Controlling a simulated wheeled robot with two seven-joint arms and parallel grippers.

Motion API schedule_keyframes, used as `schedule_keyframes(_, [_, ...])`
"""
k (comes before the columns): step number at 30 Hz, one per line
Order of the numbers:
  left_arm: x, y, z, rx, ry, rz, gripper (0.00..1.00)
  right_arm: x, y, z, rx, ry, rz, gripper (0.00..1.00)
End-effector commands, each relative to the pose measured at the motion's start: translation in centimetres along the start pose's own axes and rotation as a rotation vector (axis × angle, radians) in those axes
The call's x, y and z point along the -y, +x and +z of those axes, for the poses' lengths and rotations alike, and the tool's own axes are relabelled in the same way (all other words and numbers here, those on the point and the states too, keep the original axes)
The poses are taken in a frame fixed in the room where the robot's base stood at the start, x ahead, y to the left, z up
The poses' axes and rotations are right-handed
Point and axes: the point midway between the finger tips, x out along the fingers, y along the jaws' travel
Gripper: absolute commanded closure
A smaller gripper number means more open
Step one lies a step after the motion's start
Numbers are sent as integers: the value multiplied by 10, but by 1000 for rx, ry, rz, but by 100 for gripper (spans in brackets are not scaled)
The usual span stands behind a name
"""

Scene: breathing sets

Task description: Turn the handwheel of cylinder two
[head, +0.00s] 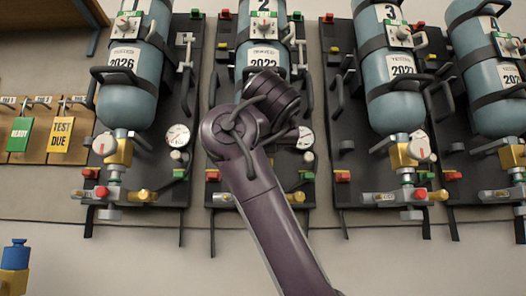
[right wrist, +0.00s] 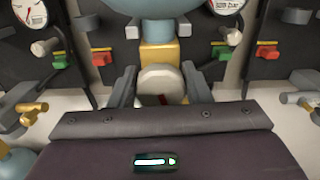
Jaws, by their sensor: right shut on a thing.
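Cylinder two (head: 262,60) is a blue-grey bottle with a "2" plate and a "2022" label, strapped upright to a dark backboard. My right arm covers its valve and handwheel in the head view, and the gripper is hidden there. In the right wrist view the bottle's lower end (right wrist: 155,8) shows above its brass valve block (right wrist: 160,54). The pale round handwheel (right wrist: 160,78) with a red mark sits between the two grey fingers of my right gripper (right wrist: 160,88), which is shut on it. My left gripper is not in view.
Cylinder one (head: 130,80) stands to the left and cylinder three (head: 390,80) to the right, each with a similar valve and wheel. A fourth bottle (head: 490,75) is at far right. Gauges, hoses and coloured fittings flank the valve. Tags (head: 60,135) hang at left.

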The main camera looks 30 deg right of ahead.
Motion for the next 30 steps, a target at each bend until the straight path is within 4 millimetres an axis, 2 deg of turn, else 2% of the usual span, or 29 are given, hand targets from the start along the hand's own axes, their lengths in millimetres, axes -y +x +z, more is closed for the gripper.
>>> schedule_keyframes(8, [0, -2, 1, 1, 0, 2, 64, 4, -7, 14, 40, 142, 16, 79])
schedule_keyframes(20, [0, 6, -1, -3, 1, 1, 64, 0, -9, 12, 28, 262, 16, 79])
schedule_keyframes(30, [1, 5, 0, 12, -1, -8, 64, 0, -2, 0, 0, 312, 3, 79])
